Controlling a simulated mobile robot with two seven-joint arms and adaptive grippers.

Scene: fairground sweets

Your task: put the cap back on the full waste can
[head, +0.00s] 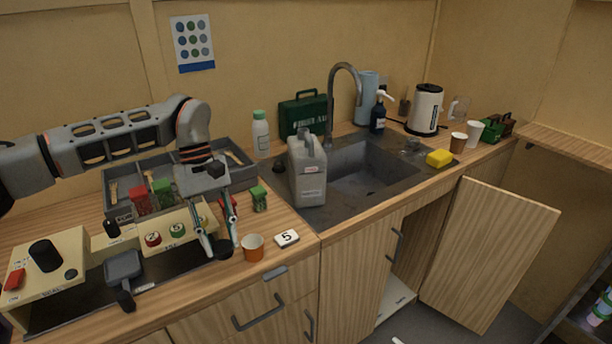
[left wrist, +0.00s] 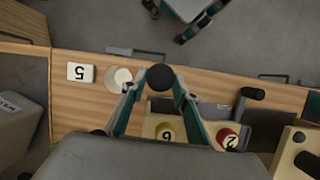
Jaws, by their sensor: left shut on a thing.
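The waste can is a grey jerrycan (head: 308,180) with pale labels, standing upright at the left edge of the sink. It is partly in the left wrist view (left wrist: 15,130) at the left edge. My left gripper (head: 221,247) is shut on a round black cap (left wrist: 160,77), held between its fingertips. The cap also shows in the head view (head: 223,250), above the counter's front and left of the orange cup. The can is apart from it, behind and to the right. My right gripper (left wrist: 170,26) shows partly at the top of the left wrist view, its fingertips apart and empty.
An orange cup (head: 253,248) and a card marked 5 (head: 287,238) stand between the cap and the can. A white bottle (head: 261,133), a green case (head: 303,114) and the tap (head: 331,100) are behind the can. A cupboard door (head: 490,255) hangs open.

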